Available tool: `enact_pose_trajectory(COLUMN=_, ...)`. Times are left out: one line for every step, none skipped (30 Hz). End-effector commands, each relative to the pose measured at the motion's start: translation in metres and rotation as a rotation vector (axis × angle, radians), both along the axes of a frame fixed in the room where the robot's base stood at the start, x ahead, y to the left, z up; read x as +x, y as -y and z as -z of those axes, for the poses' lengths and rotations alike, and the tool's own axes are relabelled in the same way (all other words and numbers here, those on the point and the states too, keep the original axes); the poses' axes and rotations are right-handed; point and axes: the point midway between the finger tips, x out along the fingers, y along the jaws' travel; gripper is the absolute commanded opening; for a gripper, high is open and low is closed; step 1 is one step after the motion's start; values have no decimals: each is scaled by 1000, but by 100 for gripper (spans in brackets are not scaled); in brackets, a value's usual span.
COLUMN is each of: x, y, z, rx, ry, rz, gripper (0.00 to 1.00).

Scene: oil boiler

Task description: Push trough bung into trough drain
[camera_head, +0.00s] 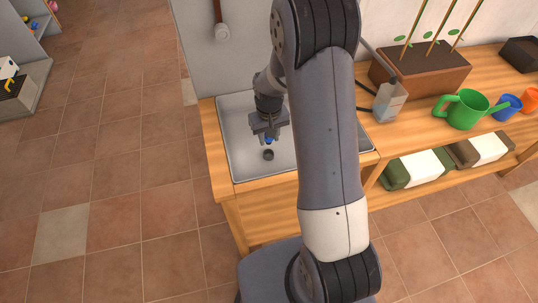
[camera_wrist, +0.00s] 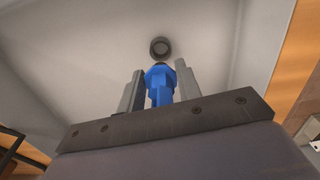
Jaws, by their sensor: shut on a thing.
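The trough (camera_head: 237,150) is a pale grey basin set in a wooden bench, left of my arm in the head view. Its drain (camera_head: 268,155) is a small dark round hole in the floor, also in the wrist view (camera_wrist: 160,47). My gripper (camera_head: 269,137) is inside the trough's outline, pointing down. It is shut on the blue bung (camera_wrist: 160,84), which sits between the two grey fingers. The bung also shows as a small blue spot in the head view (camera_head: 269,141). The bung appears apart from the drain; its exact height above the floor is unclear.
A green watering can (camera_head: 466,110), blue pot (camera_head: 508,106) and brown planter (camera_head: 420,76) are on the bench. Bags (camera_head: 418,169) lie on the lower shelf. Tiled floor at left is open.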

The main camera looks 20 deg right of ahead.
Motion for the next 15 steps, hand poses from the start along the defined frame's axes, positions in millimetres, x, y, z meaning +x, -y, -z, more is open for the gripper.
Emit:
enact_pose_trajectory(x=0, y=0, z=0, rx=0, ry=0, rz=-2, gripper=10)
enact_pose_trajectory(x=0, y=0, z=0, rx=0, ry=0, rz=-3, gripper=10)
enact_pose_trajectory(x=0, y=0, z=0, rx=0, ry=0, rz=-3, gripper=10)
enact_pose_trajectory(x=0, y=0, z=0, rx=0, ry=0, rz=-3, gripper=10)
enact_pose_trajectory(x=0, y=0, z=0, rx=0, ry=0, rz=-2, gripper=10)
enact_pose_trajectory(x=0, y=0, z=0, rx=0, ry=0, rz=-2, gripper=10)
enact_pose_trajectory(x=0, y=0, z=0, rx=0, ry=0, rz=-2, gripper=10)
enact_pose_trajectory(x=0, y=0, z=0, rx=0, ry=0, rz=-2, gripper=10)
enact_pose_trajectory(x=0, y=0, z=0, rx=0, ry=0, rz=-2, gripper=10)
enact_pose_trajectory(x=0, y=0, z=1, rx=0, ry=0, rz=-2, gripper=10)
enact_pose_trajectory(x=0, y=0, z=1, rx=0, ry=0, rz=-2, gripper=10)
enact_pose_trajectory(x=0, y=0, z=3, rx=0, ry=-1, rz=-2, gripper=10)
enact_pose_trajectory(x=0, y=0, z=4, rx=0, ry=-1, rz=-2, gripper=10)
enact_pose_trajectory(x=0, y=0, z=6, rx=0, ry=-1, rz=-2, gripper=10)
enact_pose_trajectory(x=0, y=0, z=8, rx=0, ry=-1, rz=-1, gripper=10)
